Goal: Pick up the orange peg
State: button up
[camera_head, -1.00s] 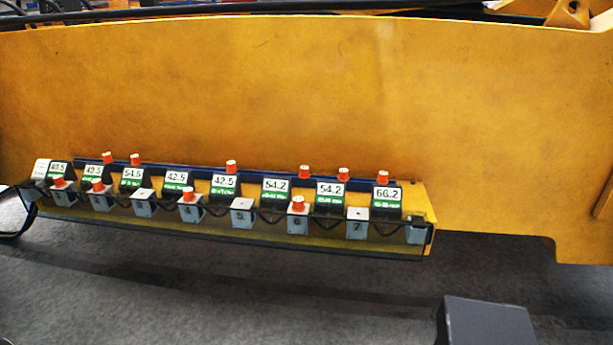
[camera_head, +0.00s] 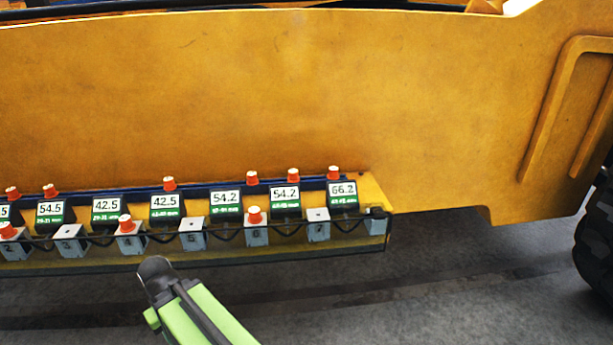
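Several short orange pegs with pale tops stand along a rack on the yellow casting. A back row stands behind the label plates; its far-right orange peg (camera_head: 333,172) is behind the 66.2 plate. Front-row orange pegs stand on grey numbered blocks: one on block 6 (camera_head: 254,216), one on block 4 (camera_head: 126,224) and one on block 2 at the left edge. Blocks 3, 5 and 7 have bare tops. Which peg is meant cannot be told. A green and dark arm of mine rises at the bottom, below the rack. No gripper fingers can be made out.
The yellow casting (camera_head: 250,90) fills the background. A clear guard strip (camera_head: 330,247) runs along the rack's front, with dark cables behind it. A large black tyre (camera_head: 597,235) stands at the right edge. The dark floor (camera_head: 430,300) is open below.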

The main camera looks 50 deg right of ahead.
aim_at(252, 179)
jog(key=i, duration=1)
jog(key=z, duration=0.1)
